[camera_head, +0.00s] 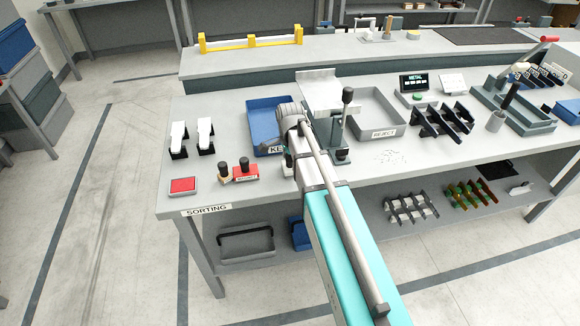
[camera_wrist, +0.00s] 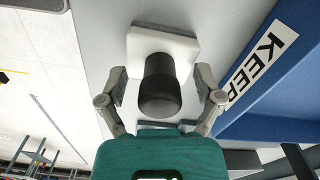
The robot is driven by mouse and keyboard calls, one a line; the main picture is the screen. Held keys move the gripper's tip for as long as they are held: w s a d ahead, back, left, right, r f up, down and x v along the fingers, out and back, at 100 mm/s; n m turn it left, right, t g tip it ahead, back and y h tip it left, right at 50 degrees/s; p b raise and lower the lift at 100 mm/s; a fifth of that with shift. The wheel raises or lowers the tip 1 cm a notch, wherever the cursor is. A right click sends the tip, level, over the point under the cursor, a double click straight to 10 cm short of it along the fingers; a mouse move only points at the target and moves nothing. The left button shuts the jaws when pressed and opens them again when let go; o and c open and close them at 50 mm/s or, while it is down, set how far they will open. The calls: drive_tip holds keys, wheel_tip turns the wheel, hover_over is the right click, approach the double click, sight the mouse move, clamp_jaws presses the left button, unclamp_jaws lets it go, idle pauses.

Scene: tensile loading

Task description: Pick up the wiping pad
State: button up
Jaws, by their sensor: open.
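In the wrist view, the wiping pad appears as a white square block (camera_wrist: 182,48) with a black round handle (camera_wrist: 160,92) standing on it. It lies on the grey bench beside the blue KEEP tray. My gripper (camera_wrist: 161,84) is open, with one finger on each side of the black handle. A gap shows between the handle and each finger, so I see no grip. In the head view, my arm covers most of the area around the pad and the gripper, and I cannot make the pad out clearly there.
The blue KEEP tray (camera_wrist: 262,92) is close to the right finger; it also shows in the head view (camera_head: 262,106). A grey REJECT tray (camera_head: 366,132) stands to the right. Dark-knobbed stamps (camera_head: 244,166) and a red-topped box (camera_head: 183,186) stand left of my arm.

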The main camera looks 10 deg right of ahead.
clamp_jaws()
drive_tip(key=shift+r, duration=0.1)
idle(0.4)
wheel_tip(320, 180, up, 3)
drive_tip(key=p, duration=0.2)
drive_tip(key=shift+f+p, duration=0.2)
drive_tip(key=shift+p, duration=0.2)
drive_tip(key=s+r+p, duration=1)
drive_tip(key=s, duration=0.4)
drive_tip(key=shift+r, duration=0.1)
drive_tip(key=c, duration=0.7)
unclamp_jaws()
drive_tip(key=c, duration=0.4)
